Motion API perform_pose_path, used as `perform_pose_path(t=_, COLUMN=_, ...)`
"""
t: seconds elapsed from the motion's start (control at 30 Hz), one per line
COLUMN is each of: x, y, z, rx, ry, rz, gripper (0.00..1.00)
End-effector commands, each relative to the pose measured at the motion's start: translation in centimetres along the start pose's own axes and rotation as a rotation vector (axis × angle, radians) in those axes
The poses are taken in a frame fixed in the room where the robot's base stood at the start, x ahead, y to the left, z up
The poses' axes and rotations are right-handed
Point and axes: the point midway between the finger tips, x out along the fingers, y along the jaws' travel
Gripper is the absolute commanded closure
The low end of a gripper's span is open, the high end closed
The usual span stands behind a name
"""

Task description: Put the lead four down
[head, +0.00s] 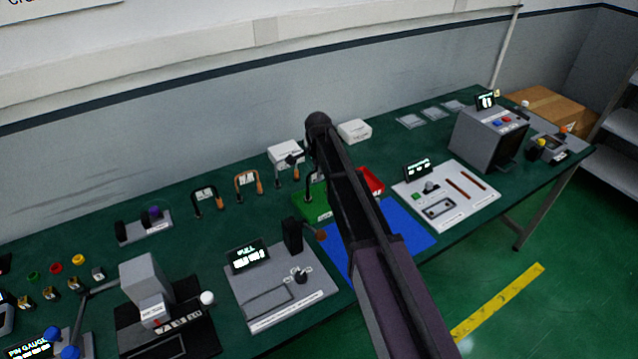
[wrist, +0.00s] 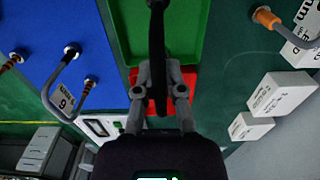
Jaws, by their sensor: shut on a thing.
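My gripper (wrist: 160,92) is shut on a dark, slim lead (wrist: 157,30) in the wrist view. The lead runs up the middle of the picture, over a green tray (wrist: 190,30) and a red tray (wrist: 190,78). No number can be read on it. In the head view my arm hides most of the gripper, which is above the green tray (head: 312,207). A grey lead with a number tag (wrist: 62,100) shows over the blue mat (wrist: 40,30) in the wrist view. Whether the held lead touches the tray cannot be told.
Other curved leads, one black (head: 207,196) and one orange-ended (head: 248,183), stand along the back of the green bench. White boxes (head: 354,130) lie behind the trays.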

Motion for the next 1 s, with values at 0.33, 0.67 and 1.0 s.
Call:
perform_pose_path(t=0.33, x=2.7, y=0.0, z=-0.1, rx=0.001, ry=0.0, rz=0.0, gripper=1.0)
perform_pose_path(t=0.67, x=3.7, y=0.0, z=-0.1, rx=0.001, ry=0.0, rz=0.0, gripper=1.0)
perform_pose_path(t=1.0, x=3.9, y=0.1, z=-0.1, rx=0.002, ry=0.0, rz=0.0, gripper=1.0)
